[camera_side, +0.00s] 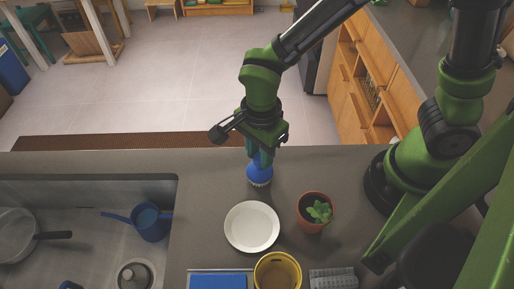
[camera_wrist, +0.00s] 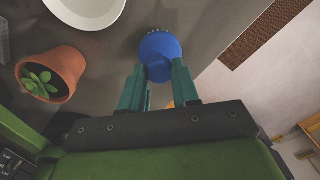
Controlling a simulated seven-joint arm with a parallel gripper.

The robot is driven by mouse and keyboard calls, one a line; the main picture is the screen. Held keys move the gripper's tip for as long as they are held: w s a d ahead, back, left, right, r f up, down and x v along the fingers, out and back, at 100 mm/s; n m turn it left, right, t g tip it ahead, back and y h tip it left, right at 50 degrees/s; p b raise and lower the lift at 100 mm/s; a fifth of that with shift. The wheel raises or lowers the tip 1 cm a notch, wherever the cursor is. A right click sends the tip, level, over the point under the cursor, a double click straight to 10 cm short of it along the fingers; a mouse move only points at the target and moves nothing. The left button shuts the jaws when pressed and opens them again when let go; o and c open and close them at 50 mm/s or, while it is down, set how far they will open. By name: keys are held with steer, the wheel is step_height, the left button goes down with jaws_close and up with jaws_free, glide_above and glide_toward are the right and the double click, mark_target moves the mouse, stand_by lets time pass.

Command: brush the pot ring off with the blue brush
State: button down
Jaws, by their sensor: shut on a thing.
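The blue brush (camera_side: 259,175) is a rounded blue head with pale bristles at its lower edge. My gripper (camera_side: 260,153) is shut on it from above, and the bristles point down over the grey counter behind the white plate. In the wrist view the blue brush (camera_wrist: 160,50) sits between the green fingers of my gripper (camera_wrist: 160,76). I cannot tell whether the bristles touch the counter. The terracotta pot (camera_side: 312,217) with a small green plant stands upright to the right of the plate; it also shows in the wrist view (camera_wrist: 61,68). I cannot make out a pot ring.
A white plate (camera_side: 252,227) lies just in front of the brush. A yellow pot (camera_side: 277,262), a blue item (camera_side: 217,281) and a grey cloth (camera_side: 333,278) are along the front. The sink (camera_side: 90,190) at left holds a blue saucepan (camera_side: 150,222). Counter behind the terracotta pot is clear.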

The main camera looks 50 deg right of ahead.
steer(key=shift+s+d, duration=1.45)
steer(key=shift+r, duration=0.1)
steer(key=shift+r, duration=2.95)
steer(key=shift+r, duration=1.5)
steer(key=shift+a, duration=0.1)
